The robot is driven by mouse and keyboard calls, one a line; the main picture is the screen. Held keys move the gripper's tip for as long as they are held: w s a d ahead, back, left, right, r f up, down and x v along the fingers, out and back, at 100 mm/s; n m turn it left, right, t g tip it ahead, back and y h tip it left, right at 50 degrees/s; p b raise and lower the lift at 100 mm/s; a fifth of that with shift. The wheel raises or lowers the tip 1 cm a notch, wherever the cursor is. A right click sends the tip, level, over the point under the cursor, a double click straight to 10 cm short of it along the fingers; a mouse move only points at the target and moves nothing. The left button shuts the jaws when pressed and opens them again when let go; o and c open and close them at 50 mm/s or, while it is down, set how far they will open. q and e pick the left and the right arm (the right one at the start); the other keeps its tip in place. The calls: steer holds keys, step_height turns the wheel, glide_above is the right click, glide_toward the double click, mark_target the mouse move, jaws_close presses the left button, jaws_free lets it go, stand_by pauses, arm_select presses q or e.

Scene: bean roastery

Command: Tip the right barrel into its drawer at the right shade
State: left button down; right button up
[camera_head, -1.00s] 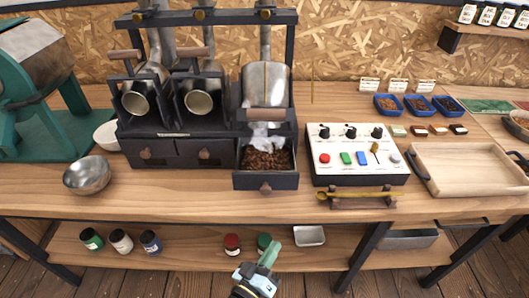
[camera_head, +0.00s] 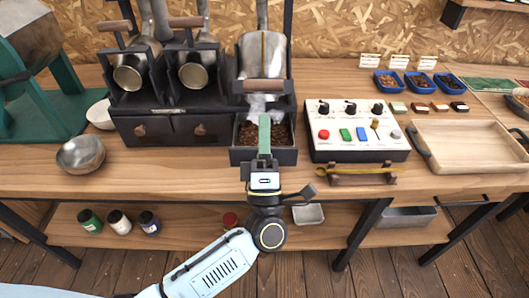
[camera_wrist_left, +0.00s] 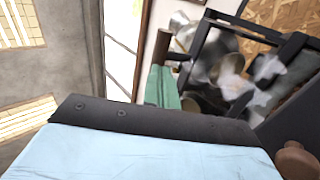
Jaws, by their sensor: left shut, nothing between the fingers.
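The right barrel (camera_head: 263,55) is metal and tipped mouth-down in its dark frame, with a wooden handle (camera_head: 264,86) across its front. Below it the right drawer (camera_head: 240,156) is pulled open and holds dark brown beans (camera_head: 284,132), with pale steam (camera_head: 258,106) above them. My left gripper (camera_head: 264,122), with green fingers, is shut and empty; in the head view it overlaps the drawer, below the handle. I cannot tell if it touches anything. A green finger (camera_wrist_left: 162,88) also shows in the left wrist view, near blurred metal and steam. My right gripper is out of view.
Two other barrels (camera_head: 129,75) (camera_head: 194,72) face forward, above closed drawers (camera_head: 145,132). A control panel (camera_head: 358,134) with knobs and coloured buttons stands right of the drawer. A wooden tray (camera_head: 470,124) lies farther right. A metal bowl (camera_head: 80,155) sits at left.

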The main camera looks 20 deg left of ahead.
arm_select(q)
steer(key=x, duration=0.4)
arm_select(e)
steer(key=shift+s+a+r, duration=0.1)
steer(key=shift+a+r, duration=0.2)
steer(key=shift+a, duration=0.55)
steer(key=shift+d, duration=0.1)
